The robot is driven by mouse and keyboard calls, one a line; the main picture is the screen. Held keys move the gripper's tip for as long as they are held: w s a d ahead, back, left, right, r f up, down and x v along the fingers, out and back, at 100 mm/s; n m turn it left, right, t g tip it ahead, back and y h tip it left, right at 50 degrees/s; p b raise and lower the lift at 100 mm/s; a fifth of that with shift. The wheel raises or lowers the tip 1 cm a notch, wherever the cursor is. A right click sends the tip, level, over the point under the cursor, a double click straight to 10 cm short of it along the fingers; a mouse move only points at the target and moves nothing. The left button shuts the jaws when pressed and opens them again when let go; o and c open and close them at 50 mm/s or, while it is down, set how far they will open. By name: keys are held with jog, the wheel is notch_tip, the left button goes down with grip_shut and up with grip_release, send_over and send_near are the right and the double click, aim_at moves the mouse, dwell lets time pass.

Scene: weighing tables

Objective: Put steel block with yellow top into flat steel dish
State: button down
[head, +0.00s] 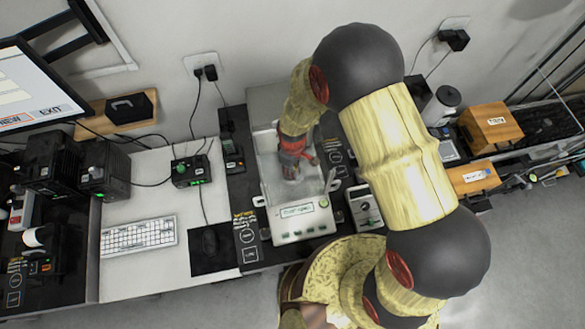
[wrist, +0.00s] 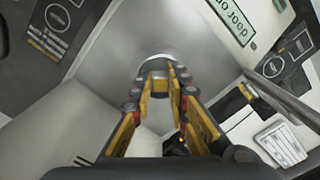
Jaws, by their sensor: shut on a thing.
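My gripper (wrist: 158,80) is in the middle of the wrist view, pointing down into the weighing chamber. Its yellow-padded fingers are shut on a small block with a yellow top (wrist: 158,74), seen between the fingertips. The flat steel dish (wrist: 157,58) shows as a pale round rim just beyond the fingertips; the fingers hide most of it. I cannot tell whether the block touches the dish. In the head view my gripper (head: 293,172) is inside the balance, and the block and dish cannot be made out.
The balance (head: 300,222) has clear walls around my gripper and a display at its front. A small grey device (head: 364,207) stands right of it. A keyboard (head: 138,235), mouse and black boxes lie to the left; wooden boxes (head: 490,127) stand at the right.

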jog(key=shift+f, duration=0.15)
jog(key=c, duration=1.8)
grip_release()
jog(key=shift+o, duration=0.3)
notch_tip(320, 180, up, 12)
jog(key=shift+r, duration=0.25)
